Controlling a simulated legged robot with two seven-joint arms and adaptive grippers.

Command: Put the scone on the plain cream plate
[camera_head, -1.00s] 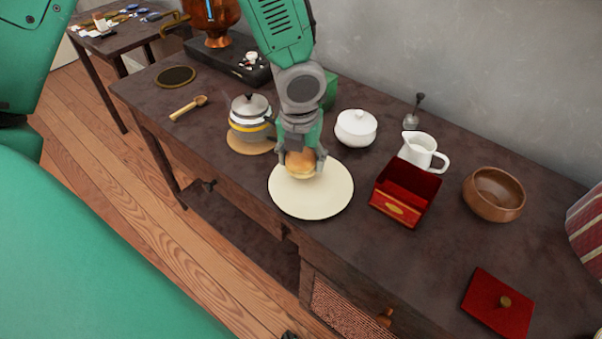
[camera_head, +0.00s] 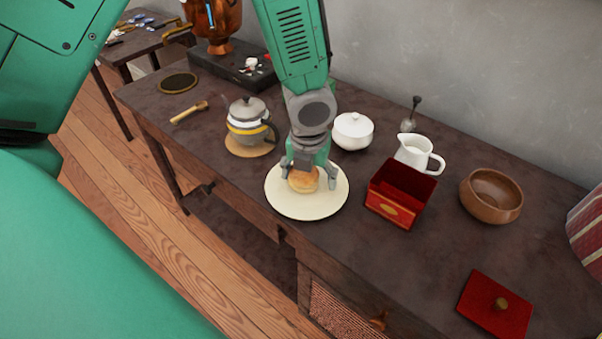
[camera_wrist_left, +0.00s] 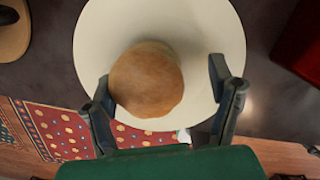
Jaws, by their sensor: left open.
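The scone (camera_head: 303,180) is round and golden brown and rests on the plain cream plate (camera_head: 309,207), near its middle. My left gripper (camera_head: 309,176) is open above the plate, with a finger on each side of the scone. In the left wrist view the scone (camera_wrist_left: 146,80) lies close to the left finger, and a clear gap separates it from the right finger of the gripper (camera_wrist_left: 162,85). I cannot tell whether the left finger touches it. The plate (camera_wrist_left: 215,45) shows around it. My right gripper is not in view.
A glass teapot (camera_head: 248,122) on a round wooden mat stands left of the plate. A white lidded bowl (camera_head: 352,131) is behind it. A red box (camera_head: 400,193), a white jug (camera_head: 418,155) and a wooden bowl (camera_head: 491,196) stand to the right. A red lid (camera_head: 495,305) lies front right.

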